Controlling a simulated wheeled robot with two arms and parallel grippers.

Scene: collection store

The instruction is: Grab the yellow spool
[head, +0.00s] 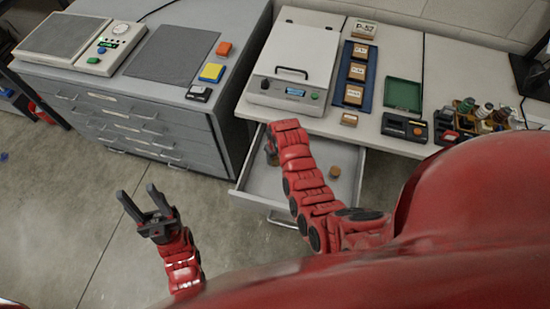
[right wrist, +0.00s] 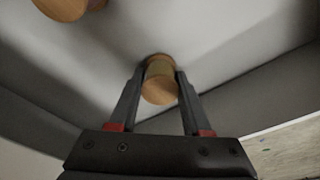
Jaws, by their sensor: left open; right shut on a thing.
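My right gripper (right wrist: 160,88) is shut on a small spool (right wrist: 160,82) with a tan wooden end and a dull yellowish band, seen between the fingers in the right wrist view. In the head view my right gripper (head: 271,154) is inside the open drawer (head: 315,155), at its left side and mostly hidden by my arm; the held spool cannot be made out there. Another wooden spool (head: 335,171) stands in the drawer to the right. A spool also shows at the right wrist view's top left (right wrist: 62,6). My left gripper (head: 147,205) is open and empty above the floor.
The drawer's walls surround my right gripper. Above it, the white bench holds a lidded device (head: 295,65), a blue tray of boxes (head: 354,75), a green tray (head: 403,94) and a rack of spools (head: 480,115). A grey cabinet (head: 140,120) stands left. Floor between is clear.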

